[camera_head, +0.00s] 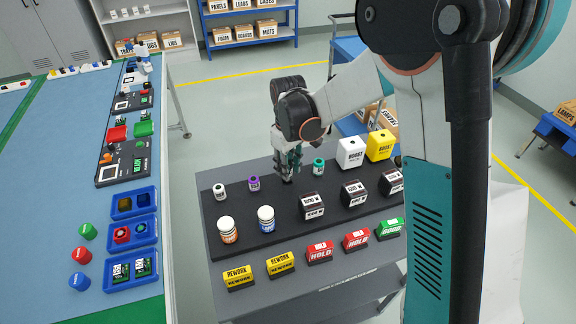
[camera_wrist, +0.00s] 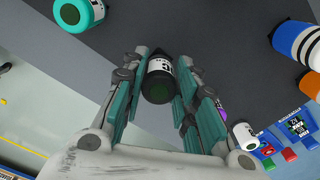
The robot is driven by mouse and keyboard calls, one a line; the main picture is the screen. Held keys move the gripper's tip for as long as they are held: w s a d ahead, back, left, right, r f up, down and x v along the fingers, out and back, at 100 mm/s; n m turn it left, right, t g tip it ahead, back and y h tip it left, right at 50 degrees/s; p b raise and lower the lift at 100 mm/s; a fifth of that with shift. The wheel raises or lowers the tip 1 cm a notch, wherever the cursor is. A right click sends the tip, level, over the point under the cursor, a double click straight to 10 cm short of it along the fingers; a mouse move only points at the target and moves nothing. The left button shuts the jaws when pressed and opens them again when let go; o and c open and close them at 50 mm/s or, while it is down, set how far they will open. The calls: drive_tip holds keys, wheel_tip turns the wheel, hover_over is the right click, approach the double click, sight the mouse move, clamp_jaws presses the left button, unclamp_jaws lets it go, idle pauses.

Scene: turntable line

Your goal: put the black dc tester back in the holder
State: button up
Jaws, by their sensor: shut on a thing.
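My gripper (camera_head: 288,163) is low over the dark board on the grey cart, between a purple-capped tester (camera_head: 254,184) and a teal-capped tester (camera_head: 319,166). In the wrist view its teal fingers (camera_wrist: 160,82) are shut on the black dc tester (camera_wrist: 159,92), a small black cylinder with a white label band. In the head view the fingers mostly hide the tester; its dark lower end (camera_head: 287,181) shows near the board. I cannot tell whether it touches the board. No separate holder for it is clearly visible; the dark board (camera_head: 250,203) carries the neighbouring testers.
A white-and-black tester (camera_head: 219,191) stands left in the same row. Orange and blue bottles (camera_head: 266,219), black-and-white blocks (camera_head: 312,206) and REWORK and HOLD blocks (camera_head: 320,253) stand in front. White and yellow BOOST blocks (camera_head: 350,153) stand at right. A blue-topped bench (camera_head: 60,170) is at left.

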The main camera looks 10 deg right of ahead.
drive_tip(key=shift+f+b, duration=0.8)
drive_tip(key=shift+f, duration=0.3)
drive_tip(key=o, duration=1.2)
drive_tip(key=shift+r, duration=0.1)
wheel_tip(320, 180, up, 12)
drive_tip(key=shift+d+r, duration=0.1)
drive_tip(key=s+d+r+m+t, duration=0.2)
drive_tip(key=s+d, duration=0.2)
drive_tip(key=s, duration=0.4)
drive_tip(key=s+d+r+m+t, duration=0.2)
drive_tip(key=s+d+m, duration=0.1)
drive_tip(key=s, duration=0.5)
drive_tip(key=s+d+r+m+t, duration=0.2)
drive_tip(key=s+d, duration=0.3)
drive_tip(key=s, duration=0.3)
drive_tip(key=shift+m+t, duration=0.3)
drive_tip(key=shift+t, duration=0.3)
